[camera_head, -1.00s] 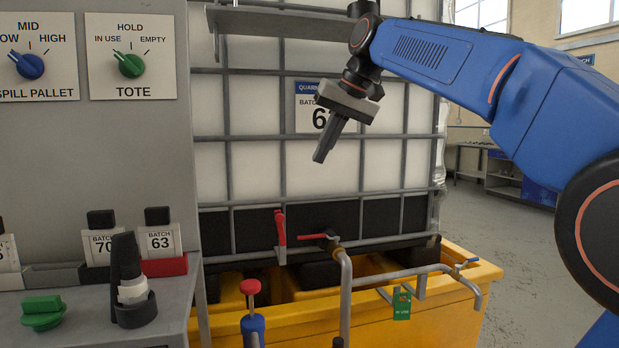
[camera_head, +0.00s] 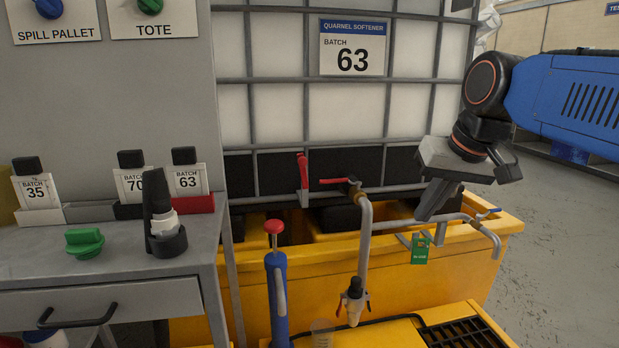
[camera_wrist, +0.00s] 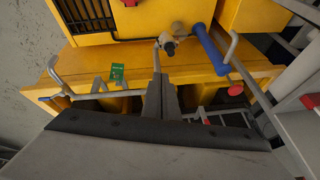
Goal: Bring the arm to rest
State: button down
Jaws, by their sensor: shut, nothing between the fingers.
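My gripper (camera_head: 428,212) is at the right of the head view, shut and empty, with its fingers pointing down and slightly left. It is in front of the white tote's cage, near the pipe over the yellow spill pallet (camera_head: 480,263). Whether the fingers touch that pipe cannot be told. In the wrist view my shut fingers (camera_wrist: 160,98) show against the yellow pallet. My blue arm reaches in from the right edge.
The caged tote (camera_head: 280,110) with a batch 63 sign (camera_head: 352,47) stands behind. A red-handled valve (camera_head: 303,170), a bent pipe (camera_head: 365,245), a blue pump (camera_head: 278,295) and a green tag (camera_head: 420,249) are in front. A grey bench (camera_head: 110,262) is at left. Open floor lies at right.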

jog(key=s+d+f+h, duration=0.1)
jog(key=s+d+f, duration=0.2)
jog(key=s+f, duration=0.4)
jog(key=s+d+f, duration=0.3)
jog(key=s+f, duration=0.5)
jog(key=f, duration=0.7)
jog(key=shift+s+d+h, duration=0.3)
jog(key=shift+d+h, duration=0.05)
jog(key=shift+h, duration=0.05)
